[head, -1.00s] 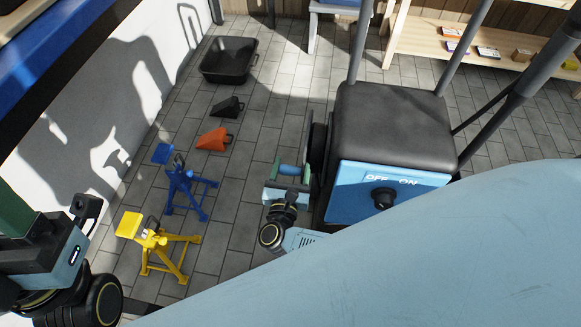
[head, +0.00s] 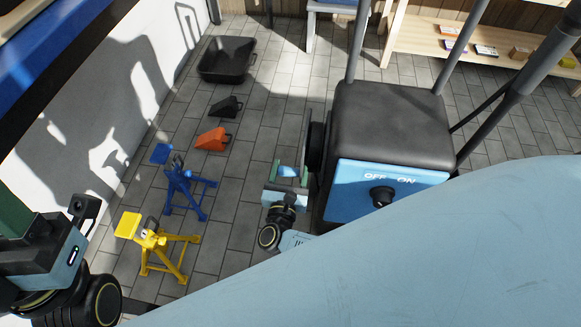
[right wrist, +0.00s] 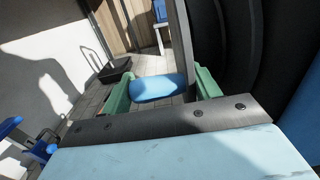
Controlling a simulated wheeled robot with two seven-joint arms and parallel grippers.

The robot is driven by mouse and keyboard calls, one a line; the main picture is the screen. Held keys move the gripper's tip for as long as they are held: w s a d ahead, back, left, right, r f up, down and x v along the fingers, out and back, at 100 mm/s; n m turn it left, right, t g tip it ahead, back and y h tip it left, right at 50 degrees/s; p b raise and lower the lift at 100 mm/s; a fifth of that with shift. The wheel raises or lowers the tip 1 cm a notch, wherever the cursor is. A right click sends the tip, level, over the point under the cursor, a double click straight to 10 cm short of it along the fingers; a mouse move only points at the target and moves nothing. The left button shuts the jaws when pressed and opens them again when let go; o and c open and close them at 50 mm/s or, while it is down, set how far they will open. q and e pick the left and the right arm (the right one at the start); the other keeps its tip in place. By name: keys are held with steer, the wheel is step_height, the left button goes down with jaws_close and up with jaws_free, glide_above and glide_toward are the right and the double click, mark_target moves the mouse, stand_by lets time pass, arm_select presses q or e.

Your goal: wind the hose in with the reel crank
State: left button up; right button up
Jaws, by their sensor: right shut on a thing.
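My right gripper (head: 289,173) is shut on the blue crank handle (right wrist: 158,87). In the right wrist view its green fingers (right wrist: 163,90) stand at either end of the handle. The grey crank arm (right wrist: 181,45) rises beside the handle. The black reel (head: 316,148) sits on the left side of the machine with the blue OFF/ON front (head: 350,200); its dark rounds (right wrist: 215,45) also show in the right wrist view. I cannot make out the hose apart from the reel. My left arm is at the lower left; its fingers cannot be made out.
A blue stand (head: 183,190) and a yellow stand (head: 160,243) are on the floor left of my right gripper. Behind them are an orange wedge (head: 213,139), a black wedge (head: 225,107) and a black tray (head: 227,60). A wooden shelf (head: 430,42) is at the back.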

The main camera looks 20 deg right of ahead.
steer(key=shift+w+a+f, duration=0.15)
steer(key=shift+f, duration=0.45)
steer(key=shift+w+a+f, duration=0.15)
steer(key=shift+f, duration=0.4)
steer(key=shift+w+f+y, duration=0.1)
steer(key=shift+f+y, duration=0.05)
steer(key=shift+y, duration=0.15)
steer(key=shift+w+d+f, duration=0.1)
steer(key=shift+f, duration=0.05)
